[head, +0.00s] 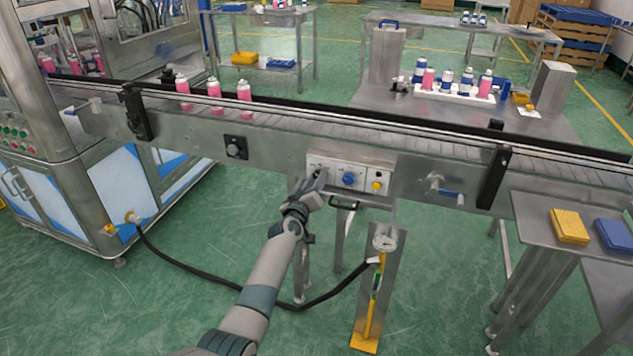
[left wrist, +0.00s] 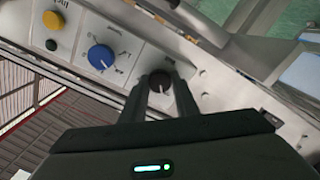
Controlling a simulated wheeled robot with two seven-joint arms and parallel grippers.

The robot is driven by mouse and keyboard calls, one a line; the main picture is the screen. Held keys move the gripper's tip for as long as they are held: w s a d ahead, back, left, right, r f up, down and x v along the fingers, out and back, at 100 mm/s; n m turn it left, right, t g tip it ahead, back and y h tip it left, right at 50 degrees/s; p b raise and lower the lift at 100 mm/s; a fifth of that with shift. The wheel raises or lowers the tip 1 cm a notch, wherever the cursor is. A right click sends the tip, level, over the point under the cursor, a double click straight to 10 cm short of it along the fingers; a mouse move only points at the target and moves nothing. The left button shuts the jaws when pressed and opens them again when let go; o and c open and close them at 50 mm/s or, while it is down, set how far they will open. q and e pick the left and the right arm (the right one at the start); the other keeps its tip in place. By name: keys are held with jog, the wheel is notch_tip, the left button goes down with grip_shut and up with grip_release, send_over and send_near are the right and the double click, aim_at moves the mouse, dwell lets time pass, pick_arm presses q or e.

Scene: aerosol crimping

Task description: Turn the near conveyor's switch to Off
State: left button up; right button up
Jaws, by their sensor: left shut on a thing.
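The near conveyor (head: 420,148) runs across the head view, with a control panel (head: 350,176) on its front side. The panel bears a blue knob (head: 348,179), a yellow button (head: 377,185) and, at its left end, a black switch knob that my gripper covers in the head view. In the left wrist view the black switch (left wrist: 160,82) sits between my fingertips, beside the blue knob (left wrist: 100,57). My left gripper (head: 318,180) is shut on this black switch; it also shows in the left wrist view (left wrist: 160,90). My right gripper is out of view.
Several pink cans (head: 214,92) stand on the conveyor at left. A gauge on a yellow pump stand (head: 372,290) is below the panel, with a black hose (head: 215,283) along the floor. A side table (head: 530,225) holds yellow and blue pads at right.

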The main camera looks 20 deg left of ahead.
pick_arm(q)
jog(key=n, duration=0.2)
jog(key=shift+n, duration=0.3)
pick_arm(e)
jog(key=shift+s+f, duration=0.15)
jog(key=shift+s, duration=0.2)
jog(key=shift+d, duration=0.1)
